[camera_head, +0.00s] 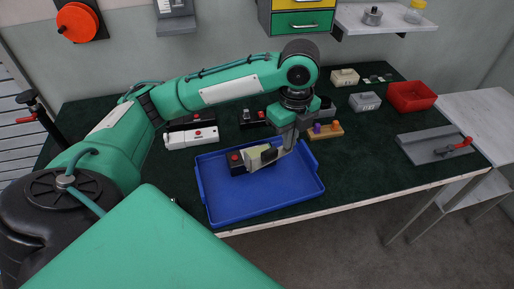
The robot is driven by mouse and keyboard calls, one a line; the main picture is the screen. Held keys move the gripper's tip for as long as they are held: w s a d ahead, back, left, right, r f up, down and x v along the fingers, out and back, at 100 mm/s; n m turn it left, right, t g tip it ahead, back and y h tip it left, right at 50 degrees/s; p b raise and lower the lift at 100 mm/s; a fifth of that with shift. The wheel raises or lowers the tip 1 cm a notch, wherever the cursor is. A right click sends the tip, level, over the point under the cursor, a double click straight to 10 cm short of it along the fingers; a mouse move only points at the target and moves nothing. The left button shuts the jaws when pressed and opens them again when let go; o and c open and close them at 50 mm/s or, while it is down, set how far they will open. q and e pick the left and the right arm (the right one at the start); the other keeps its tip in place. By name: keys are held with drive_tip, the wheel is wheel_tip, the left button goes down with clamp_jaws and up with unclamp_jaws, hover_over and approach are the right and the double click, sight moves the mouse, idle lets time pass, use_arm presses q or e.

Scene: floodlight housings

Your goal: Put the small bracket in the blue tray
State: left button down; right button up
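The blue tray (265,202) lies at the front of the dark green table. My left gripper (274,158) reaches down into or just over its back part. A pale beige piece (254,154) is at the fingertips, beside a dark block with a red spot (237,163) at the tray's back left. I cannot tell whether the beige piece is the small bracket, or whether the fingers are closed on it. The gripper hides part of these pieces. My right gripper is not in view.
White (191,138) and dark blocks with red spots stand behind the tray. An orange-yellow holder (325,131) is close to its back right. A grey box (365,102), a red bin (411,96) and a grey metal tray (432,148) stand farther right. The tray's front is clear.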

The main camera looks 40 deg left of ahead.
use_arm(q)
drive_tip(key=r+m, duration=0.1)
drive_tip(key=m, duration=0.1)
drive_tip(key=shift+a+r+m, duration=0.1)
drive_tip(key=shift+r+m, duration=0.05)
drive_tip(key=shift+m, duration=0.15)
drive_tip(key=p, duration=0.1)
hover_over(282, 189)
wheel_tip(282, 189, down, 15)
drive_tip(key=shift+f, duration=2.45)
drive_tip(key=c, duration=1.6)
unclamp_jaws()
drive_tip(key=shift+f, duration=0.1)
drive_tip(key=shift+c, duration=0.2)
wheel_tip(282, 189, up, 12)
drive_tip(key=b, duration=0.1)
